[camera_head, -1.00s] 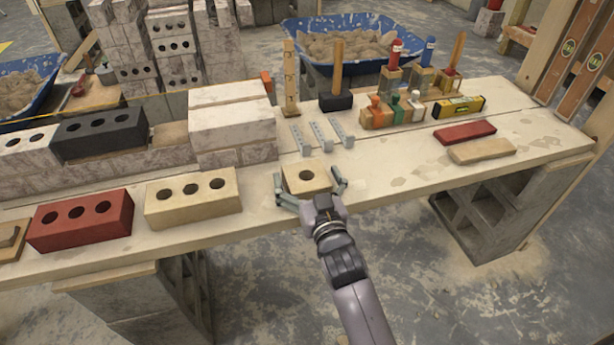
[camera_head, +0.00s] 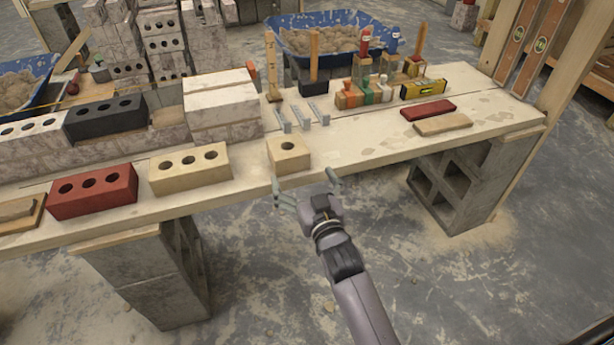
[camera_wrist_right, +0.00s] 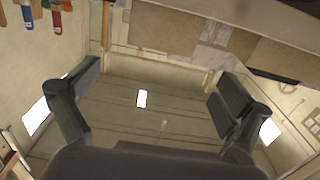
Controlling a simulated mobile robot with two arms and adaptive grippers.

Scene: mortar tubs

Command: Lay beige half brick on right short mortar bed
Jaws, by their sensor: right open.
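The beige half brick (camera_head: 296,164), with one hole on top, lies on the front part of the plank table, right of the whole beige brick (camera_head: 190,177). My right gripper (camera_head: 303,181) is open and empty, nearer to me than the half brick and apart from it, off the table's front edge. In the right wrist view its spread fingers (camera_wrist_right: 158,75) have nothing between them, only ceiling and walls behind. A low brownish gap, perhaps a mortar bed (camera_head: 168,118), shows between the black brick (camera_head: 105,121) and the white block stack (camera_head: 222,118). My left gripper is out of view.
A red brick (camera_head: 92,197) lies at the front left. Grey metal clips (camera_head: 301,118), bottles (camera_head: 367,92) and a yellow level (camera_head: 424,89) stand farther back. Red and tan slabs (camera_head: 443,124) lie at the right. The tabletop right of the half brick is clear.

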